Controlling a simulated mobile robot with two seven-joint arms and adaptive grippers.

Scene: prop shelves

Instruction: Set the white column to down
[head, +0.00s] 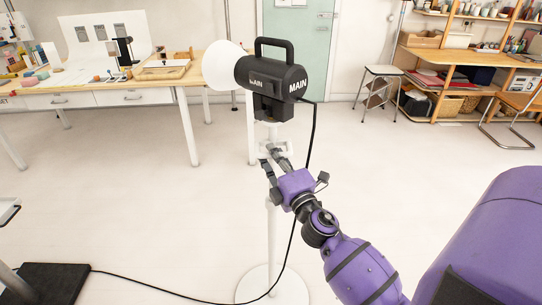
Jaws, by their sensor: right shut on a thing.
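A white column (271,235) stands upright on a round white base (270,284). A black lamp head (272,82) marked MAIN, with a white dome (223,64) on its left, sits on top of the column. My right gripper (272,157) is at the upper part of the column, just below the lamp head. It is shut on the column, and its fingers partly hide it there. My left gripper is not in view.
A black cable (295,215) hangs from the lamp head and runs along the floor to a dark box (54,284). A wooden worktable (193,82) stands behind at left. A stool (382,80) and shelves stand at right. Open floor surrounds the base.

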